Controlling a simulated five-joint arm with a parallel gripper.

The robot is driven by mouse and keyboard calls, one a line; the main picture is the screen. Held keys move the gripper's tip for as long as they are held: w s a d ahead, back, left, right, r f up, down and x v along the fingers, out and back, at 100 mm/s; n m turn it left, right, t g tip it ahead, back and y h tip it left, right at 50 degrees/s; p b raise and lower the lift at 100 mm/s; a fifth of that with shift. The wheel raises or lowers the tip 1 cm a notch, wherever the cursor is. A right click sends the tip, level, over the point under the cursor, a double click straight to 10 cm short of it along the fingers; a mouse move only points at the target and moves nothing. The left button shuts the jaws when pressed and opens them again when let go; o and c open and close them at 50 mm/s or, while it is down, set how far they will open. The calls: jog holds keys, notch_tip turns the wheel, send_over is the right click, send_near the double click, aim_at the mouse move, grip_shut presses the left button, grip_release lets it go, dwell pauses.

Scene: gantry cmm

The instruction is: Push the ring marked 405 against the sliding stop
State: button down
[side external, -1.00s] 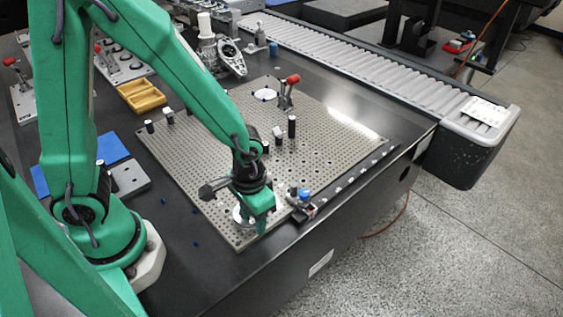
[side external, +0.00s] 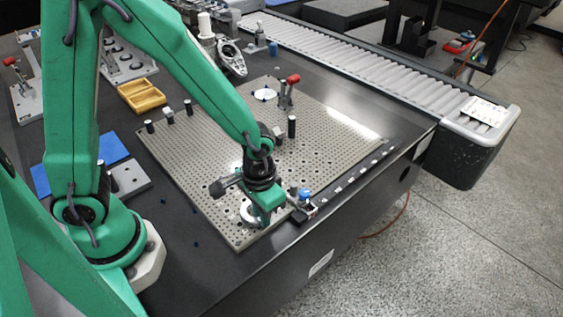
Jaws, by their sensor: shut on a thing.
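A pale metal ring (side external: 246,212) lies low on the perforated plate (side external: 205,165), near its front corner. Its marking is too small to read, and my gripper hides part of it. My green gripper (side external: 258,222) points down at the plate and is shut on the ring. The sliding stop (side external: 306,207), a dark block with a blue knob (side external: 304,194), sits on the plate's right edge, just right of my gripper. A small gap seems to show between them, but I cannot tell exactly.
A white disc (side external: 263,94) and a red-handled clamp (side external: 287,92) stand at the plate's far end. Several dark posts stand on the plate, one black post (side external: 292,126) beyond my wrist. A yellow tray (side external: 141,95) lies left. The plate's middle is mostly clear.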

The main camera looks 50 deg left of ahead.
aim_at(283, 215)
jog(key=shift+w+d, duration=0.25)
jog(key=shift+w, duration=0.55)
jog(key=shift+w+d, duration=0.3)
jog(key=shift+w, duration=0.55)
jog(key=shift+w+d, duration=0.25)
jog(key=shift+w, duration=0.55)
jog(key=c, duration=1.3)
grip_release()
jog(key=shift+r, duration=0.2)
notch_tip(283, 215, up, 8)
jog(key=shift+f, duration=0.25)
